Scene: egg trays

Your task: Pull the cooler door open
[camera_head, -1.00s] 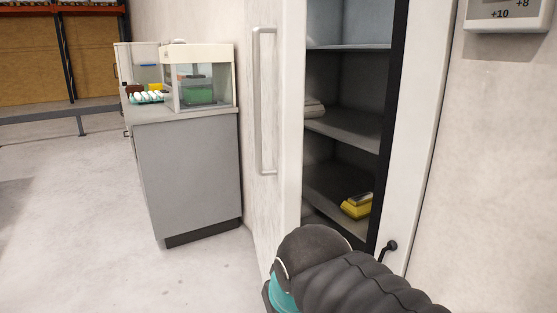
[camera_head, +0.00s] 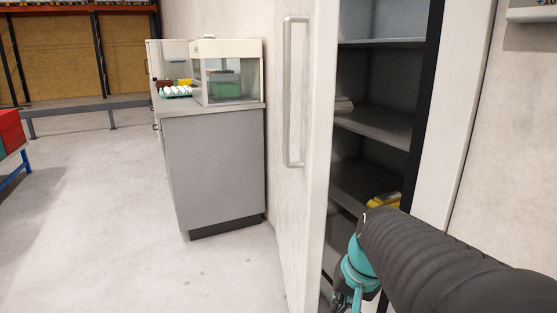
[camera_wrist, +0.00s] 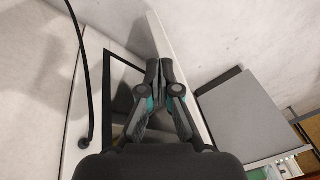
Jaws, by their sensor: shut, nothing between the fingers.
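The white cooler door (camera_head: 310,150) stands ajar, with a long vertical handle (camera_head: 295,95) on its outer face. The cooler's dark interior with grey shelves (camera_head: 378,125) shows to the right of the door. My gripper (camera_wrist: 164,70) is shut and empty in the wrist view, with its fingertips close to the white door (camera_wrist: 158,36). Whether they touch it I cannot tell. In the head view, my gripper is low at the bottom edge, by the door's inner side and away from the handle. My arm hides the lower opening.
A yellow item (camera_head: 386,200) lies on a low cooler shelf. A grey cabinet (camera_head: 215,165) left of the door bears a glass-fronted box (camera_head: 226,80) and a tray of eggs (camera_head: 176,92). The floor (camera_head: 90,220) at left is clear.

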